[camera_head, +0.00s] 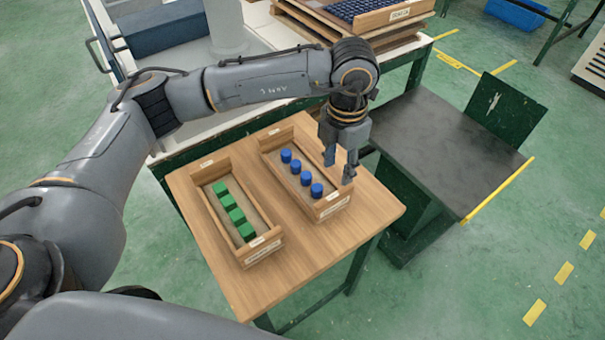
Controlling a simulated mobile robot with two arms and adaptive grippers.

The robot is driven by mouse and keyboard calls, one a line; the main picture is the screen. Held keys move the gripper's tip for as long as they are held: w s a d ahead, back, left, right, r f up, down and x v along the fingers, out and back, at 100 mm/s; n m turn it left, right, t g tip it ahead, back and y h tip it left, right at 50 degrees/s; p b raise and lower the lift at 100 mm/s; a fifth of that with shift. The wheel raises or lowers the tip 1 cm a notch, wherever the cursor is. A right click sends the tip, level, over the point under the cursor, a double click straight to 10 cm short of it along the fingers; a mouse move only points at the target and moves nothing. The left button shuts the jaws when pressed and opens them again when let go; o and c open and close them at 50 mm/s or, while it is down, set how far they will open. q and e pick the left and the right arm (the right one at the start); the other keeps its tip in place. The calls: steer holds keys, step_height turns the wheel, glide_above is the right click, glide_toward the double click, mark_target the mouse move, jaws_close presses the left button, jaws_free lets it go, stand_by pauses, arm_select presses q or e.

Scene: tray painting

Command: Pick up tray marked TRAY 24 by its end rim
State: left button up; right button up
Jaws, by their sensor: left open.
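Two wooden trays lie side by side on the small wooden table. The right tray (333,206) holds a row of several blue cylinders (295,166). The left tray (263,251) holds a row of several green blocks (229,209). Both carry small white labels on their end walls, too small to read, so I cannot tell which is TRAY 24. My left gripper (339,170) is open and empty, pointing down at the right tray's right side near its front end. I cannot tell whether its fingers touch the rim. My right gripper is not in view.
The wooden table (300,268) has bare room at its front and right. A dark-topped bench (440,145) with a green upright panel stands close on the right. Behind is a white worktop (225,130) with stacked wooden trays (385,18) at its far right.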

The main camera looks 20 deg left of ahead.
mark_target(334, 195)
arm_select(q)
step_height(334, 195, down, 5)
steer(key=shift+r, duration=0.15)
steer(key=shift+s+f, duration=0.1)
steer(key=shift+f, duration=0.1)
steer(key=f, duration=0.1)
steer(key=f+p, duration=0.1)
steer(key=f, duration=0.2)
steer(key=shift+s+d+f+p, duration=0.1)
steer(key=shift+s+f+p, duration=0.2)
steer(key=shift+s+f, duration=0.1)
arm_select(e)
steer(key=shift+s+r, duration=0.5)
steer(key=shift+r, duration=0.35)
arm_select(q)
steer(key=shift+f+b, duration=0.3)
steer(key=shift+b, duration=0.1)
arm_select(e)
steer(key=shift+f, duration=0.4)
arm_select(q)
steer(key=shift+c, duration=0.4)
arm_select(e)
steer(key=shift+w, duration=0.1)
arm_select(q)
steer(key=shift+w, duration=0.1)
jaws_close()
